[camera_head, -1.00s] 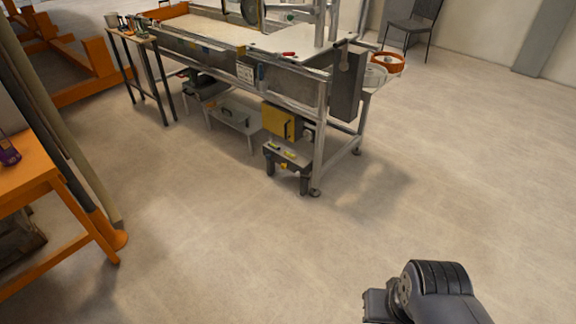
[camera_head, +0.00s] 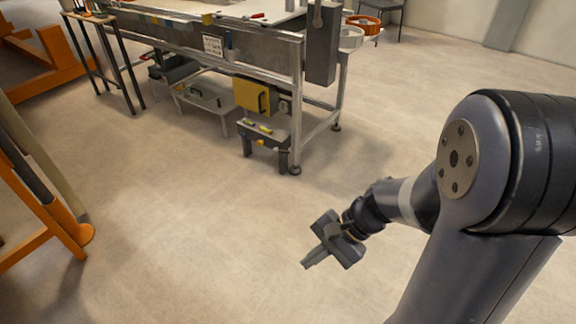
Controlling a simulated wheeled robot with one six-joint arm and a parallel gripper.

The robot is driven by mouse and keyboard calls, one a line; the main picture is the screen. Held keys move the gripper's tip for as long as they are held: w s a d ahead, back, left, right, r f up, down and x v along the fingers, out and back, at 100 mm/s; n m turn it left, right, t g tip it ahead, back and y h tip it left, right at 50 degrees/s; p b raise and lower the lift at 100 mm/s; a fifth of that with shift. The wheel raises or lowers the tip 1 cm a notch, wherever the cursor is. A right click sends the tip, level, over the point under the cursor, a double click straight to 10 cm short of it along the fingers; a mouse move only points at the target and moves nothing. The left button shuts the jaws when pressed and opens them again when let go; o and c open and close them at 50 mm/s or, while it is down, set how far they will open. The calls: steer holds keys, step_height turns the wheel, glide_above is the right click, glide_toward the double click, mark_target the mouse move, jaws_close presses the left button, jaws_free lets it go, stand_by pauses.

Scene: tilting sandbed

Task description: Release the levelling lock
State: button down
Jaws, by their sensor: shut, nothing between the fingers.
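The sandbed (camera_head: 262,52) stands at the top of the head view, a long metal-framed bench with grey side panels. A yellow box (camera_head: 256,96) with a dark handle is mounted under its near end. A dark lever (camera_head: 317,14) shows at the top of the grey box on the end. I cannot tell which of these is the levelling lock. My gripper (camera_head: 309,262) is shut and empty, held over bare floor in front of the bench, well apart from it.
A low dark stand (camera_head: 264,137) with yellow parts sits under the bench's near end. A grey low table (camera_head: 203,101) is behind it. An orange frame (camera_head: 50,225) stands at the left. An orange ring (camera_head: 363,24) lies at the bench's right end. The floor between is clear.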

steer(key=w+a+f+m+t+y+b, duration=0.1)
steer(key=w+f+m+y+b, duration=0.2)
steer(key=f, duration=0.5)
steer(key=w+a+f+m+y+b, duration=0.1)
steer(key=w+f+m+b, duration=0.1)
steer(key=w+f+b, duration=0.5)
steer(key=w+d+f+m+t+b, duration=0.1)
steer(key=w+f+m+t+b, duration=0.2)
steer(key=f, duration=1)
steer(key=w+d+f+m+t+b, duration=0.2)
steer(key=f+m+b, duration=0.5)
steer(key=f, duration=0.7)
steer(key=w+d+f+m+t+y+b, duration=0.1)
steer(key=w+f+m+t+b, duration=0.3)
steer(key=f, duration=0.9)
steer(key=shift+w+d+f+m+t+b, duration=0.15)
steer(key=shift+w+d+m+t+b, duration=0.35)
steer(key=shift+t+b, duration=0.5)
